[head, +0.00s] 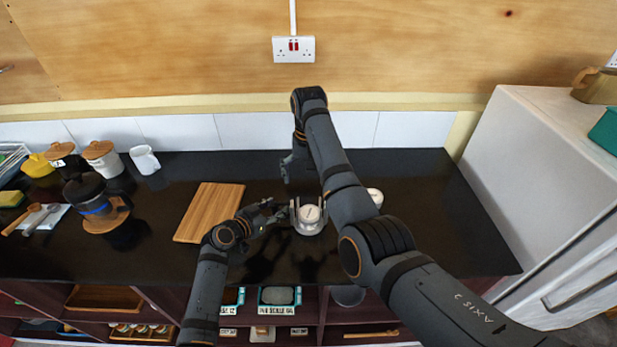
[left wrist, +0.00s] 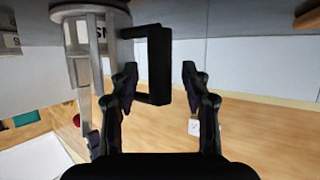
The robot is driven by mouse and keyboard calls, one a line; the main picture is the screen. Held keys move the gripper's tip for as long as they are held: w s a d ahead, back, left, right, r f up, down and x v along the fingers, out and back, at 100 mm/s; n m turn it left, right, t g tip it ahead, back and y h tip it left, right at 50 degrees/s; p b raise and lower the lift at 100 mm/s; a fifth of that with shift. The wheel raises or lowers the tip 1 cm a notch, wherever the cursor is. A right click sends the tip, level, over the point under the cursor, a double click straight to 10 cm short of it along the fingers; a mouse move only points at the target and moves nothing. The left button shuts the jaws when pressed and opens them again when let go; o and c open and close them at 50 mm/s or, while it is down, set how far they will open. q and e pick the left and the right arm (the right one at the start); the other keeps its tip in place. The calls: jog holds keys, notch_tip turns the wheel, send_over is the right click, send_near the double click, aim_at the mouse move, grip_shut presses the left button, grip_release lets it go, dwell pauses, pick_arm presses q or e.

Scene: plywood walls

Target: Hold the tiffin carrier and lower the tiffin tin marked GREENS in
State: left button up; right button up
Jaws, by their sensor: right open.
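The tiffin carrier (head: 309,229) stands on the dark counter, a pale metal frame with a white round top showing inside. In the left wrist view the carrier (left wrist: 82,50) is at the upper left, with partly hidden lettering and a black bracket handle (left wrist: 160,65). My left gripper (head: 281,212) is beside the carrier's left side; in the left wrist view its open fingers (left wrist: 159,75) stand either side of the handle bar, with gaps visible. My right gripper (head: 287,172) is open behind the carrier, partly hidden by its arm. A white round tin (head: 375,196) is partly behind my right arm; its marking cannot be read.
A wooden board (head: 208,212) lies left of the carrier. A dark grinder-like pot on a wooden stand (head: 108,217), lidded canisters (head: 103,158) and a white jug (head: 144,159) stand farther left. A white fridge (head: 545,180) bounds the right. The counter's back right is clear.

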pick_arm(q)
jog(key=v, duration=1.2)
